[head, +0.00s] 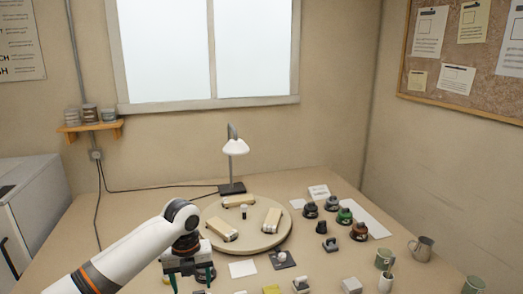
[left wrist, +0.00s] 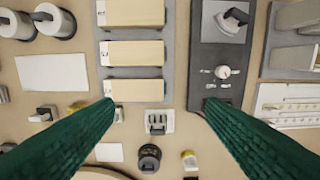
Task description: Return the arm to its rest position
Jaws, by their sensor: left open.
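My left arm comes in from the lower left in the head view, white with an orange band. My left gripper (head: 190,276) points down over the near part of the bench, left of centre. In the left wrist view its two green fingers (left wrist: 158,106) are spread wide apart with nothing held between them. A small white-and-grey piece (left wrist: 159,122) lies below on the bench, between the fingertips in the picture. My right gripper is not in view.
A round board (head: 285,243) with several wooden blocks stands beyond the gripper, beside a lamp (head: 234,150). Several dark jars (head: 345,216) and mugs (head: 421,249) occupy the right side. The bench left of the round board looks mostly clear. A grey cabinet (head: 35,205) stands far left.

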